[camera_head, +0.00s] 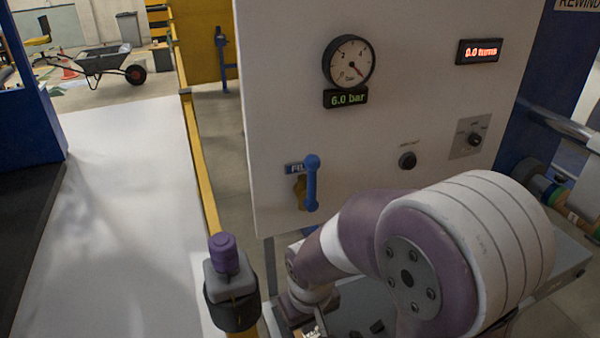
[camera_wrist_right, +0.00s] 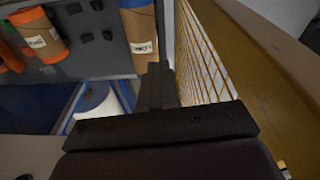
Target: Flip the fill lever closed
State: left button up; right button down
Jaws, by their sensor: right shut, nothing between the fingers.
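The blue fill lever (camera_head: 311,184) stands vertical in front of a brass valve body on the white panel (camera_head: 400,120). It is beside a small blue label, partly covered by the lever. A round pressure gauge (camera_head: 348,62) above it has a green readout of 6.0 bar. My right gripper (camera_head: 312,328) is low at the bottom edge of the head view, below the panel and apart from the lever. In the right wrist view its black fingers (camera_wrist_right: 157,84) are together with nothing between them. The lever does not show there. My left gripper is out of view.
A yellow rail (camera_head: 198,165) runs left of the panel, with a purple-capped grey unit (camera_head: 227,266) near its front end. A knob (camera_head: 407,160) and a rotary switch (camera_head: 472,138) sit right of the lever. Orange and brown rolls (camera_wrist_right: 137,30) show in the wrist view.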

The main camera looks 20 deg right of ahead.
pick_arm(q)
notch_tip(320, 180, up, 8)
jog(key=p, duration=0.6)
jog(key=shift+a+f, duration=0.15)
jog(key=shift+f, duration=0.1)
pick_arm(e)
jog(key=w+r+t+h, duration=0.2)
jog(key=w+r, duration=0.6)
jog(key=r, duration=0.4)
jog(key=w+r+t+h, duration=0.1)
jog(key=w+r+h, duration=0.1)
jog(key=w+r, duration=0.6)
notch_tip(320, 180, up, 5)
jog(key=shift+r+t+h, duration=0.1)
jog(key=shift+t+h, duration=0.2)
jog(key=shift+t, duration=0.1)
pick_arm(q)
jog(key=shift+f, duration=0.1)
pick_arm(e)
jog(key=b, duration=1.1)
send_near(312, 184)
jog(key=w+d+f, duration=0.1)
jog(key=w+f, duration=0.3)
jog(key=f, duration=0.1)
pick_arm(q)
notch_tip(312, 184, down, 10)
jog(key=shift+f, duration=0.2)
pick_arm(e)
jog(key=shift+s+r, duration=0.1)
jog(key=shift+r, duration=0.15)
